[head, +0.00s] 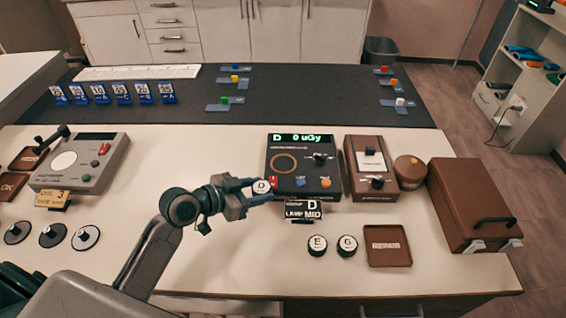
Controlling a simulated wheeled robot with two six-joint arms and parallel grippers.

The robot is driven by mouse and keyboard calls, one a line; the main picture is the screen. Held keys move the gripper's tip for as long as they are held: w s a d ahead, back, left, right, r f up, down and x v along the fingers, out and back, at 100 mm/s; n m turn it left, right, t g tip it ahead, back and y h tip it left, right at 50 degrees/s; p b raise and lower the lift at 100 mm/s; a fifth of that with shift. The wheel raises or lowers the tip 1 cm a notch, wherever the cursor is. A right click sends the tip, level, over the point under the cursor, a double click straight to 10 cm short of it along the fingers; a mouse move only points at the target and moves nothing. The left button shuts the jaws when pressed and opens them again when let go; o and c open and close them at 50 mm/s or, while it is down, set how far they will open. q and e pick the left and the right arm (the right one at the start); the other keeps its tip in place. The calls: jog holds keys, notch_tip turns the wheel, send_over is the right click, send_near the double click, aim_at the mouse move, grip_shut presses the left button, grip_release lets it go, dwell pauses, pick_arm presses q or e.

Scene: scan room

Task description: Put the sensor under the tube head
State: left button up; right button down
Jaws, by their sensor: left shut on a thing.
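My left gripper (258,190) reaches in from the left and is shut on a small round white-topped sensor marked D (262,186). The sensor is at the left edge of a black meter (290,187), whose green display reads D and 0 uGy; I cannot tell whether they touch. Two similar round sensors, E (317,245) and G (347,246), sit on the table in front. I cannot tell which thing is the tube head. My right gripper is not in view.
A sign (304,210) reading D, LAMP MID stands before the meter. To the right are a brown switch box (371,185), a round brown piece (409,172) and a brown case (470,200). A REPAIR tray (388,259) lies in front. The table's front middle-left is clear.

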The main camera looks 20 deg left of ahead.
pick_arm(q)
jog(key=p, duration=0.4)
send_over(280, 165)
jog(key=s, duration=0.2)
jog(key=shift+w+f, duration=0.1)
jog(key=shift+f, duration=0.5)
jog(key=shift+w+d+f+p, duration=0.1)
jog(key=shift+w+p, duration=0.55)
jog(key=shift+w, duration=0.3)
notch_tip(280, 165, down, 3)
jog(key=shift+r+p, duration=0.1)
jog(key=shift+p, duration=0.35)
jog(key=shift+s, duration=0.1)
jog(key=shift+f, duration=0.2)
jog(key=shift+f+b, duration=0.2)
jog(key=shift+b, duration=0.1)
jog(key=o, duration=1)
jog(key=shift+o, duration=0.2)
